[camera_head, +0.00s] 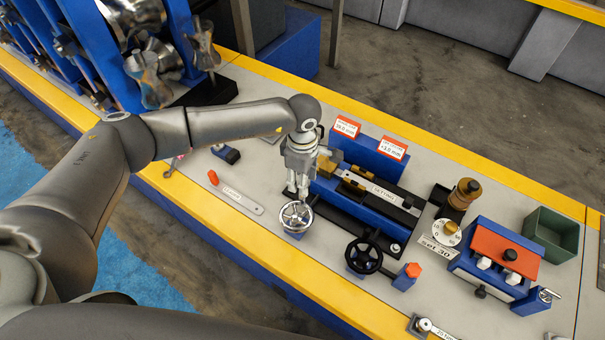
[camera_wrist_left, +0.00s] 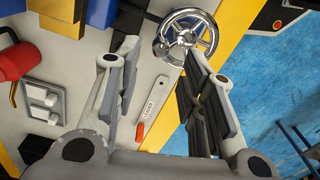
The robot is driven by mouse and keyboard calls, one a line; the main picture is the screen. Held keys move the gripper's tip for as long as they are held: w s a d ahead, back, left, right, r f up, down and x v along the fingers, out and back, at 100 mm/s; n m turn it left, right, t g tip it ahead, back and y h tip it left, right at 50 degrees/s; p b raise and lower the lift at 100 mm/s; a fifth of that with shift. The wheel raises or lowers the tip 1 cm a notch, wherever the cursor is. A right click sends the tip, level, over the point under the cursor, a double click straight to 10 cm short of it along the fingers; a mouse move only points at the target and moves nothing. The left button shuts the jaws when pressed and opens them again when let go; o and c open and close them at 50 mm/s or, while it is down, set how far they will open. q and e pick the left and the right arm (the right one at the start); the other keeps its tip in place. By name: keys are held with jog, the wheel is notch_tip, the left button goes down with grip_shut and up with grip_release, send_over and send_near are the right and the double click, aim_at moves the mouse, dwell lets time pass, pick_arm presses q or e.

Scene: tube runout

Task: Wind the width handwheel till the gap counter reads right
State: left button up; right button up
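A chrome handwheel (camera_head: 295,216) stands on a small blue mount near the front of the bench. A black handwheel (camera_head: 363,257) is to its right, at the front of a blue slide unit. My left gripper (camera_head: 297,191) points down just behind the chrome wheel's rim. In the left wrist view the left gripper (camera_wrist_left: 161,55) is open, with the chrome wheel (camera_wrist_left: 187,35) beyond its fingertips; I cannot tell whether it touches. Two red-topped display plates (camera_head: 347,127) (camera_head: 393,148) stand behind the slide; one seems to read +1.0 mm, the other is too small to read surely. My right gripper is out of view.
A "set 30" label (camera_head: 437,249) sits by a white dial (camera_head: 446,232). A red-topped blue box (camera_head: 505,250) and a green bin (camera_head: 551,235) are at the right. A grey labelled strip (camera_head: 236,199) lies flat left of the chrome wheel. Blue roll stands (camera_head: 100,45) rise at the back left.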

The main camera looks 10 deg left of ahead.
pick_arm(q)
notch_tip(320, 180, down, 7)
jog(key=b, duration=0.3)
jog(key=shift+r, duration=0.45)
jog(key=shift+f, duration=0.1)
jog(key=shift+c, duration=0.2)
grip_shut()
